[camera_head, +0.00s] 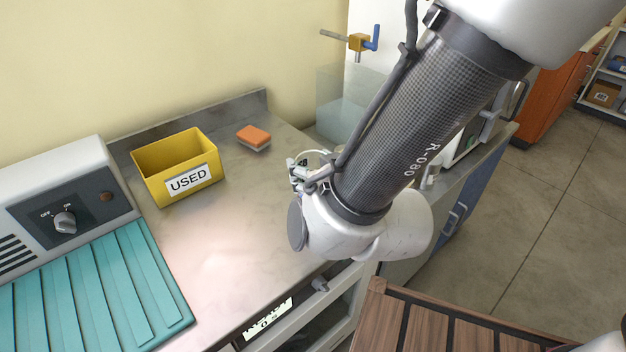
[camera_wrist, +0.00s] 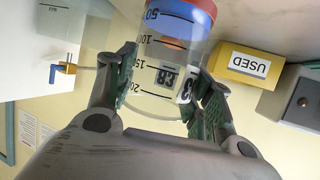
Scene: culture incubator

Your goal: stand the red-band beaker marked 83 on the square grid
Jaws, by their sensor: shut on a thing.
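The clear beaker (camera_wrist: 150,58) has printed volume marks, a red band with blue beside it, and a label reading 83, upside down in the wrist view. My gripper (camera_wrist: 160,92) is shut on it, one finger on each side of the glass. In the head view my wrist covers most of the gripper (camera_head: 303,172), and the beaker cannot be clearly made out there. The gripper is over the right part of the steel counter. I cannot make out a square grid in either view.
A yellow USED bin (camera_head: 180,170) and an orange sponge (camera_head: 253,137) sit on the counter (camera_head: 225,240). A grey control box (camera_head: 65,195) and a teal ribbed mat (camera_head: 100,290) are at left. A blue-handled tap (camera_head: 360,43) is behind. The counter's middle is clear.

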